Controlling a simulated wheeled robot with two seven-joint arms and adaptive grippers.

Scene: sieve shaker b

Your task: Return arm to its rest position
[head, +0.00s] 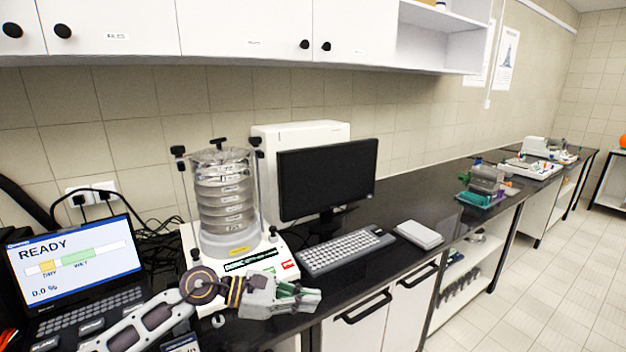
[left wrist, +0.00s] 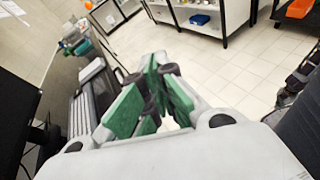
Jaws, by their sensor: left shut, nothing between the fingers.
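My left arm reaches in from the lower left of the head view. My left gripper (head: 308,297) is shut and empty, in front of the sieve shaker near the bench's front edge. Its green-padded fingers also show in the left wrist view (left wrist: 158,95), with nothing between them. The sieve shaker (head: 225,205) stands upright on the bench with a stack of clear sieves clamped between its rods. Its white base and panel (head: 262,257) are partly hidden by my arm. My right gripper is not in view.
A laptop (head: 75,255) showing "READY" stands at the left. A monitor (head: 328,178), keyboard (head: 345,250) and white pad (head: 418,234) lie right of the shaker. White cupboards (head: 240,28) hang above. Open tiled floor (head: 540,290) lies at the right.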

